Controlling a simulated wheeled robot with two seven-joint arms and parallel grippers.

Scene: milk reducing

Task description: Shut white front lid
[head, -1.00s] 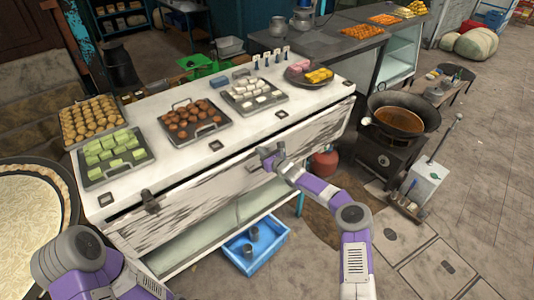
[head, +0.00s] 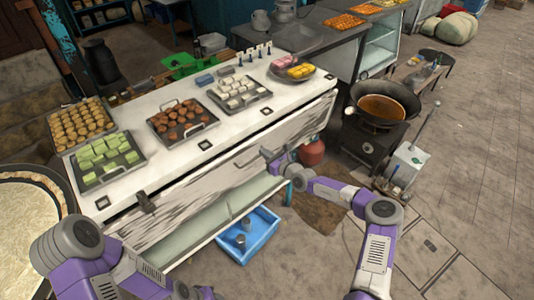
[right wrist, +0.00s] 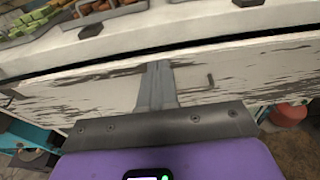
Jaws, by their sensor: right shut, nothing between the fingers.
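The white front lid (head: 205,188) is a long, scuffed white panel on the front of the counter. It hangs steeply below the counter top, with a thin dark gap along its upper edge. Its small handle (head: 249,159) is near the middle. My left gripper is out of view.
The counter top (head: 180,160) carries several trays of sweets. A blue crate (head: 248,238) sits on the floor below the lid. A red gas cylinder (head: 312,152) and a wok on a stove (head: 382,108) stand to the right. The paved floor at right is mostly clear.

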